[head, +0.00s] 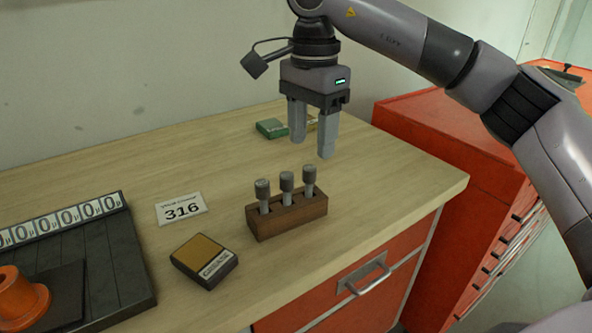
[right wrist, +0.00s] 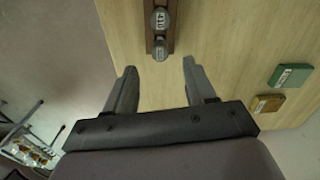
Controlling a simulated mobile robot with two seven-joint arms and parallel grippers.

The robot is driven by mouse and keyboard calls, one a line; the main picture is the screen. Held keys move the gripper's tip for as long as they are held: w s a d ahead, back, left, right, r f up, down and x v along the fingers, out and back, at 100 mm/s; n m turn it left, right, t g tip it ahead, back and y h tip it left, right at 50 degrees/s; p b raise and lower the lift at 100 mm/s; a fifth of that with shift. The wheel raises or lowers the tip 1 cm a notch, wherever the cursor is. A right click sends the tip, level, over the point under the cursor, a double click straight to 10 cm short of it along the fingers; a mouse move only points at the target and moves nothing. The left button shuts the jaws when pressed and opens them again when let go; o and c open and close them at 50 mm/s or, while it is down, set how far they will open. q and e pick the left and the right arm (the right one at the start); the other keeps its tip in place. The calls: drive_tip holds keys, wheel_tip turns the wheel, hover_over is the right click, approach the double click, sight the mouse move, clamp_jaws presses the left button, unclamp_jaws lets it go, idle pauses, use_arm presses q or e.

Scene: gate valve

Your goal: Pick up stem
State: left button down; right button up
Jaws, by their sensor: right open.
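Three grey stems stand upright in a brown wooden block (head: 288,218) on the bench: a left stem (head: 263,194), a middle stem (head: 287,187) and a right stem (head: 309,181). My right gripper (head: 311,147) is open and empty, above and behind the block, with its fingers pointing down. In the right wrist view, a stem top with a label (right wrist: 160,18) and another stem top (right wrist: 160,50) show beyond the open fingers (right wrist: 158,75). The labels are too small to read surely. My left gripper is not in view.
A black and tan box (head: 204,260) lies in front. A dark numbered tray (head: 100,255) with an orange part (head: 20,300) is at left. A green box (head: 271,128) lies behind. A red cabinet (head: 440,130) stands right.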

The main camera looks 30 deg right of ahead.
sight(310, 168)
drive_tip(key=shift+w+d+f, duration=0.1)
drive_tip(key=shift+w, duration=0.05)
drive_tip(key=f, duration=0.6)
drive_tip(key=shift+s+f+p, duration=0.2)
drive_tip(key=shift+f+p, duration=0.15)
drive_tip(key=shift+a, duration=0.2)
clamp_jaws()
